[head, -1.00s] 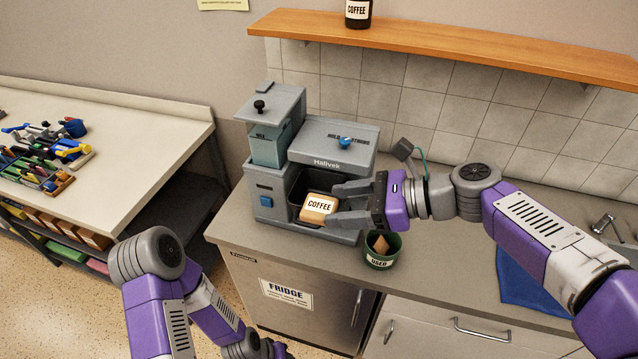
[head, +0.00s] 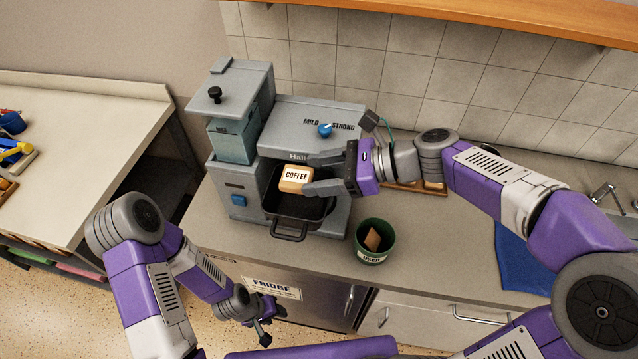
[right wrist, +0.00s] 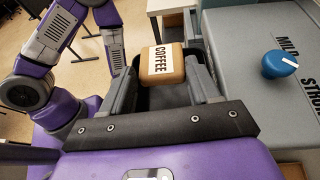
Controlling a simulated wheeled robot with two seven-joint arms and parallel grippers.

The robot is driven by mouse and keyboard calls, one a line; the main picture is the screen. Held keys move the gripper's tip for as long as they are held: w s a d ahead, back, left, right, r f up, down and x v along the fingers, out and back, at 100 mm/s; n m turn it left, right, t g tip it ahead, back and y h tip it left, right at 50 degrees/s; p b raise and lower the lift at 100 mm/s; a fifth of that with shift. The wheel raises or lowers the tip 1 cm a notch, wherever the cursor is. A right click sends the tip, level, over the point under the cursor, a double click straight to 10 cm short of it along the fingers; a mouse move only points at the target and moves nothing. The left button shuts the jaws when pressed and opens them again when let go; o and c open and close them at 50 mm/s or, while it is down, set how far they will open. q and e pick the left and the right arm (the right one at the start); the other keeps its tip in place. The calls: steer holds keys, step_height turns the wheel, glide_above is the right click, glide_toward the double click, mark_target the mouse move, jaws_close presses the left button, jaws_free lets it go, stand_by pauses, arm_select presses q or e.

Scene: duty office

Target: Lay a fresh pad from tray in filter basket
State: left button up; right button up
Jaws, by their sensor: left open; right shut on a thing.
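A tan pad with a white COFFEE label (head: 296,181) is held between the fingers of my right gripper (head: 310,176), above the dark filter basket (head: 289,229). The basket sits at the front of the grey coffee machine (head: 318,125), its handle toward me. In the right wrist view the pad (right wrist: 161,68) sits between both fingers, with dark basket (right wrist: 176,96) partly visible beneath. My left gripper (head: 264,334) is low in front of the fridge, apart from everything. The wooden tray (head: 414,190) shows only partly behind my right arm.
A green USED bin (head: 375,244) with a brown pad in it stands on the counter right of the machine. A blue cloth (head: 520,262) lies farther right. A blue knob (head: 325,130) is on the machine's top. A workbench (head: 75,130) stands at left.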

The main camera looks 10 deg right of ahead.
steer(key=shift+w+f, duration=0.1)
steer(key=shift+f, duration=1.35)
steer(key=shift+f+b, duration=0.55)
steer(key=shift+f, duration=0.05)
steer(key=o, duration=1)
steer(key=shift+o, duration=0.2)
steer(key=shift+r, duration=0.25)
steer(key=p+v, duration=0.2)
steer(key=v, duration=1)
steer(key=shift+r, duration=0.3)
